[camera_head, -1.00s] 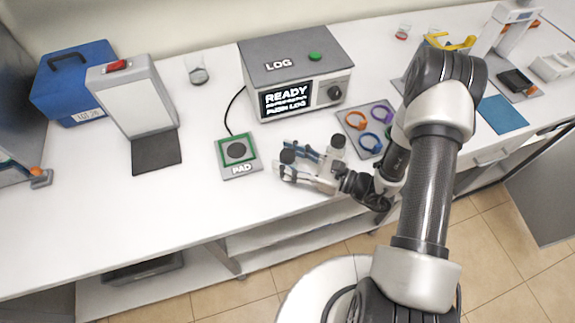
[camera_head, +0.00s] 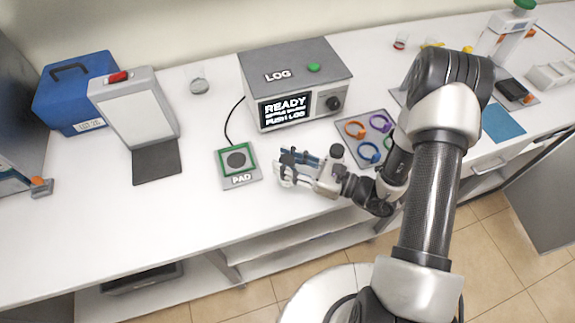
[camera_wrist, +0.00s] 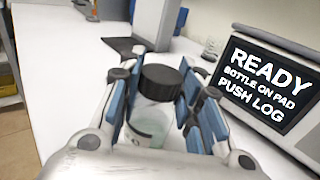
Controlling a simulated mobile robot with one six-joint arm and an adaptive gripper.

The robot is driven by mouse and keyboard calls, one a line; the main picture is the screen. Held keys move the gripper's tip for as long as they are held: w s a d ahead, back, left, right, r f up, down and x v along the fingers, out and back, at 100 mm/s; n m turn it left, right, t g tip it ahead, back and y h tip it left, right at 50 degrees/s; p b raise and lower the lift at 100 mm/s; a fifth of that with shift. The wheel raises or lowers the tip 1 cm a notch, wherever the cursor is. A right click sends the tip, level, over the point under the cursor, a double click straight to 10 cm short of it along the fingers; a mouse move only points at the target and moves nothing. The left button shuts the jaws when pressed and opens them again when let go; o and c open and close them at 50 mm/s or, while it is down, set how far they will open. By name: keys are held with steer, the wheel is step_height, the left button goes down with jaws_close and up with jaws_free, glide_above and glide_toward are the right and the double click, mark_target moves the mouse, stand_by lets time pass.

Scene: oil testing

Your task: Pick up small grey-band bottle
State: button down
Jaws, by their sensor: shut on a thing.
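In the wrist view, a small clear bottle (camera_wrist: 148,124) with a black ribbed cap (camera_wrist: 160,82) and pale greenish contents sits between the blue-padded fingers of my gripper (camera_wrist: 163,98). The gripper is shut on it. In the head view, my gripper (camera_head: 296,168) is over the front of the white bench, right of the PAD plate (camera_head: 240,181). The bottle is mostly hidden by the fingers there.
The LOG box (camera_head: 292,84) stands behind; its screen reads READY, bottle on pad, push log. A tray (camera_head: 346,144) with coloured rings lies to the right. A white-panelled stand (camera_head: 138,112) and blue case (camera_head: 75,98) are at left. The front-left bench is clear.

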step_height(320, 180, up, 29)
steer(key=p, duration=1.4)
steer(key=shift+r, duration=0.1)
steer(key=m+p, duration=0.7)
